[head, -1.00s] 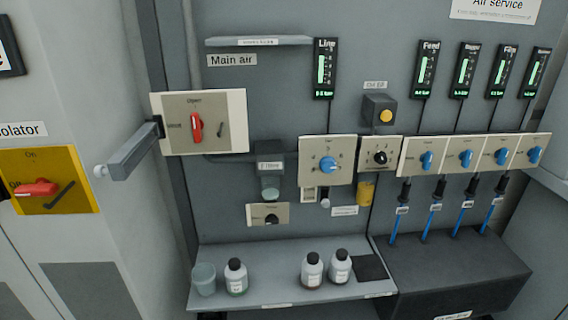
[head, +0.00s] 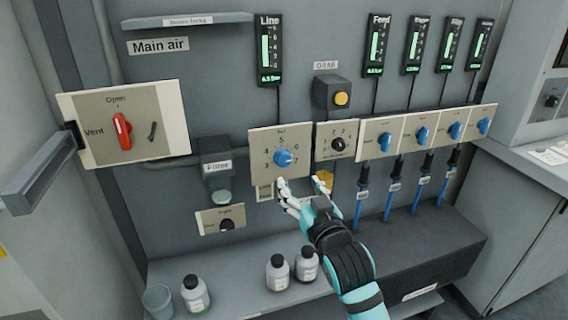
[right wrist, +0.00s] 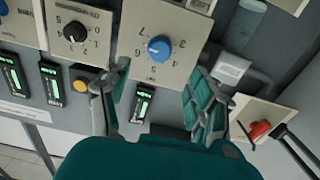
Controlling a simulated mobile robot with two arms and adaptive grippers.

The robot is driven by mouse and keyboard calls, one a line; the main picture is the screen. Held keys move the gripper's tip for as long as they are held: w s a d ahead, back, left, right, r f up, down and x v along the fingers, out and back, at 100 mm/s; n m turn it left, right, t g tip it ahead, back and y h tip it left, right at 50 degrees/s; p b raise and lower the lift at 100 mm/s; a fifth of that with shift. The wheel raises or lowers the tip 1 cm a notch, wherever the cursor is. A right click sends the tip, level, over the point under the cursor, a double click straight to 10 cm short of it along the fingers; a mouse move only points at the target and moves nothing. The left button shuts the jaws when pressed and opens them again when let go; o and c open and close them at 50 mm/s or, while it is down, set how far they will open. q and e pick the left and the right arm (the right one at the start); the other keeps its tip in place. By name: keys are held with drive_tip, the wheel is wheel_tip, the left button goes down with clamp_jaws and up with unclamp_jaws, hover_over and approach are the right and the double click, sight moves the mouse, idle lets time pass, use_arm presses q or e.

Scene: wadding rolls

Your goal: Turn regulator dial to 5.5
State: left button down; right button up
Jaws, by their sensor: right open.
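The regulator dial is a blue knob (head: 283,158) on a square beige plate (head: 262,172) with numbers around it, below the Line gauge (head: 268,50). Its pointer is too small to read surely. My right gripper (head: 302,184) is open and empty just below and in front of this plate, its fingers apart from the knob. In the right wrist view the blue knob (right wrist: 159,49) appears upside down, beyond and between the open fingers (right wrist: 156,82). The Line gauge is lit green; its reading is blurred. My left gripper is not in view.
A black-knob plate (head: 338,144) adjoins on the right, below a yellow button (head: 341,99). Several smaller blue knobs continue rightward. A red-handled Main air valve (head: 122,131) is at left. Bottles (head: 278,273) stand on the shelf below.

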sight(285, 162)
drive_tip(key=x, duration=1)
drive_tip(key=shift+w, duration=0.15)
drive_tip(key=shift+f, duration=0.1)
drive_tip(key=c, duration=1.2)
drive_tip(key=shift+o, duration=0.2)
drive_tip(key=shift+p, duration=0.3)
